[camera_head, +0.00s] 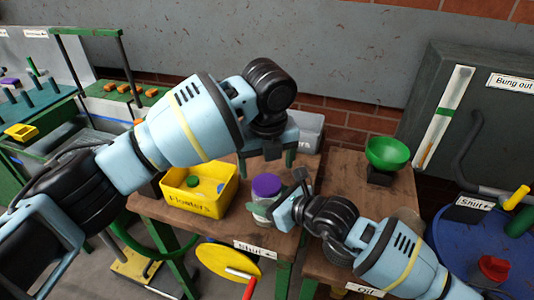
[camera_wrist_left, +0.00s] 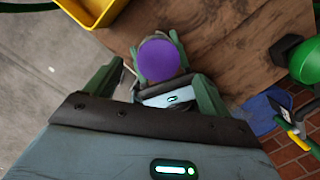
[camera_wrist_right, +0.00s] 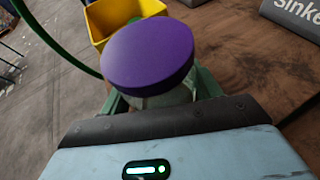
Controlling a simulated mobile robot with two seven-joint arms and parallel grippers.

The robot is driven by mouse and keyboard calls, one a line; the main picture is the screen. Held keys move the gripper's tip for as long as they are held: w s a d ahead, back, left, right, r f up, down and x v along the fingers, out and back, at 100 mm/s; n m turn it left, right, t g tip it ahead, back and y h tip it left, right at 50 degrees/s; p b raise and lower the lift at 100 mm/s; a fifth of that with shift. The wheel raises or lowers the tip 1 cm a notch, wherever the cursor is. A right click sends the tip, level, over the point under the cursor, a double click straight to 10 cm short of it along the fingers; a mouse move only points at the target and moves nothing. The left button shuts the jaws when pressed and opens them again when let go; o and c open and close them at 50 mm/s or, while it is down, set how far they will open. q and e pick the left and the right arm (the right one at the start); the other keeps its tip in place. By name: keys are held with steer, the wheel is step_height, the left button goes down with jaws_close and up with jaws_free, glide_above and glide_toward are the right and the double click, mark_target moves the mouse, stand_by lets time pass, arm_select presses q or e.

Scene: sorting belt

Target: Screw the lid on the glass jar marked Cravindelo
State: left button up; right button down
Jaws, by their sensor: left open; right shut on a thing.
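A glass jar (camera_head: 262,209) stands near the front of the brown wooden table, with a purple lid (camera_head: 266,185) on its top. Any name on the jar is not readable. The lid looks level in the right wrist view (camera_wrist_right: 148,55); I cannot tell how tight it is. My right gripper (camera_head: 280,203) is shut on the jar's glass body from the right, below the lid. My left gripper (camera_head: 281,156) is open and empty above the jar, pointing down. In the left wrist view the lid (camera_wrist_left: 160,60) shows between and beyond its green fingers.
A yellow bin marked Floaters (camera_head: 190,205) stands left of the jar. A grey bin (camera_head: 308,132) marked Sinkers is behind. A yellow disc (camera_head: 225,258) with a red handle is below the table's front edge.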

arm_select(q)
steer(key=n, duration=0.6)
steer(key=shift+w+r+n, duration=0.1)
steer(key=shift+r+n, duration=0.15)
steer(key=shift+n, duration=0.05)
steer(key=n, duration=0.5)
steer(key=shift+r, duration=0.2)
steer(key=n, duration=0.4)
steer(key=shift+w+r+n, duration=0.1)
steer(key=shift+r+n, duration=0.05)
steer(key=shift+n, duration=0.25)
steer(key=n, duration=0.4)
steer(key=shift+a+r+n+g, duration=0.1)
steer(key=shift+r+n+g, duration=0.05)
steer(key=shift+n+g, duration=0.2)
steer(key=n, duration=0.5)
steer(key=shift+w+r, duration=0.1)
steer(key=shift+r, duration=0.1)
steer(key=n, duration=0.6)
steer(key=shift+r+g, duration=0.25)
steer(key=n, duration=0.5)
steer(key=shift+r, duration=0.15)
steer(key=n, duration=0.5)
steer(key=shift+r+n, duration=0.2)
steer(key=shift+n, duration=0.15)
